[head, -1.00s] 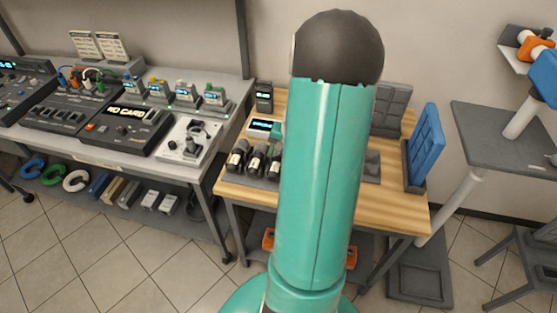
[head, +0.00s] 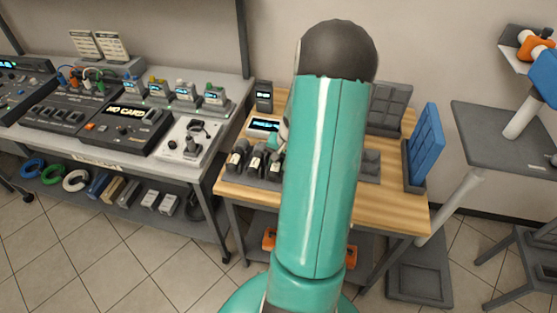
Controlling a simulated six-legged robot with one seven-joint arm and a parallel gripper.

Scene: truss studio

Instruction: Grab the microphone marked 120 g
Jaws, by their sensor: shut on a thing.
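Several dark microphones with pale labels stand in a row on the grey holder (head: 247,176) at the left of the wooden table. I see the left one (head: 237,156), the middle one (head: 256,160) and the right one (head: 274,166). Their labels are too small to read, so I cannot tell which is marked 120 g. My gripper (head: 279,143) shows only in part at the edge of my teal arm, at the top of the right microphone. It is shut on that microphone, which still stands in the row. My arm hides the fingertips and the table's middle.
A small display (head: 263,126) and a dark box with a screen (head: 264,97) stand behind the microphones. A grey panel (head: 391,108) and a blue panel (head: 426,145) stand at the right.

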